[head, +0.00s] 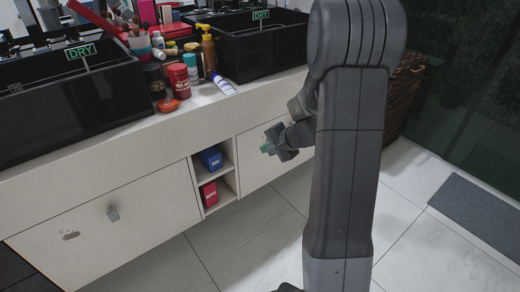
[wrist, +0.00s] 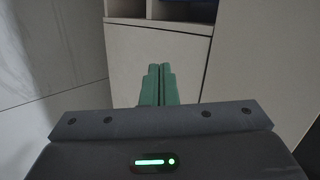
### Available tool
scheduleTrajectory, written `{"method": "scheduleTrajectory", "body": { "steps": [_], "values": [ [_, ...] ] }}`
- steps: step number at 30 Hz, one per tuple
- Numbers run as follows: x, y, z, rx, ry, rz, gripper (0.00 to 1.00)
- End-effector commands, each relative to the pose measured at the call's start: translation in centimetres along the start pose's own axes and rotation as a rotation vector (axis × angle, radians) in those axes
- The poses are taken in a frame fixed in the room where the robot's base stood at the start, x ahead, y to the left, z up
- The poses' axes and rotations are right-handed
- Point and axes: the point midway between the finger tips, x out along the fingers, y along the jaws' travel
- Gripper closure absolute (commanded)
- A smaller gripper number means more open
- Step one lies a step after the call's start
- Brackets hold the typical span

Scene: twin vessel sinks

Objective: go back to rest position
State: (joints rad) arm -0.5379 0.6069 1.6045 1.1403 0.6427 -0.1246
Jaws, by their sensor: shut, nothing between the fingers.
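My gripper (head: 268,145) shows in the head view in front of the right cabinet panel (head: 252,165), below the counter edge. In the wrist view its green fingers (wrist: 158,84) are pressed together with nothing between them. A pale cabinet front (wrist: 130,60) lies beyond the fingertips. I cannot tell whether the fingertips touch it.
Two black vessel sinks (head: 75,103) (head: 262,52) stand on the counter, with bottles and cans between them. An open shelf holds a blue box (head: 211,159) and a red box (head: 209,194). A wicker basket (head: 401,95) stands at right.

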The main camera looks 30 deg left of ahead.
Motion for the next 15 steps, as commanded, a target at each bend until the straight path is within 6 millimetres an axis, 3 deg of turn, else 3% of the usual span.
{"method": "scheduleTrajectory", "body": {
  "steps": [1,6,15],
  "values": [
    [-1.5,-0.2,0.1,0.001,0.002,0.001,1.00],
    [-4.7,-0.2,0.6,0.001,0.002,0.001,1.00],
    [-7.0,-0.1,1.0,0.000,0.000,0.002,1.00]
  ]
}}
